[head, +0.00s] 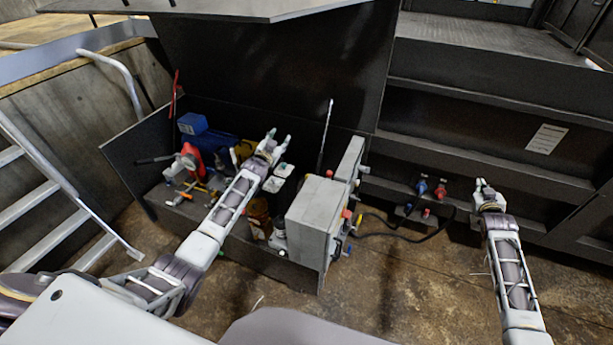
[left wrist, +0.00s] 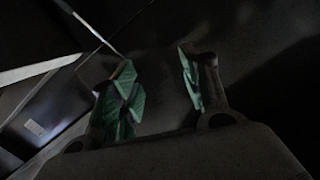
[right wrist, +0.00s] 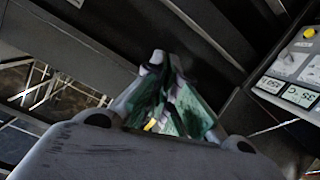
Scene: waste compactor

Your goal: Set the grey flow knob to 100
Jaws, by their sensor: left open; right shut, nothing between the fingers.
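I cannot pick out the grey flow knob in any view. An open black cabinet (head: 140,150) holds pump parts, including a blue motor (head: 193,123), a red part (head: 188,158) and a grey box (head: 314,215). My left gripper (head: 276,139) is open and empty above the cabinet, behind and left of the grey box. Its spread green-padded fingers (left wrist: 157,78) face dark surfaces in the left wrist view. My right gripper (head: 480,186) is shut and empty, in front of the black steps at the right. Its closed fingers (right wrist: 161,75) show in the right wrist view.
A panel (right wrist: 295,75) with readouts and a yellow button (right wrist: 309,33) is at the right of the right wrist view. Red and blue connectors (head: 430,190) with a black cable (head: 405,235) lie between the grey box and my right gripper. Clear floor (head: 400,290) lies in front.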

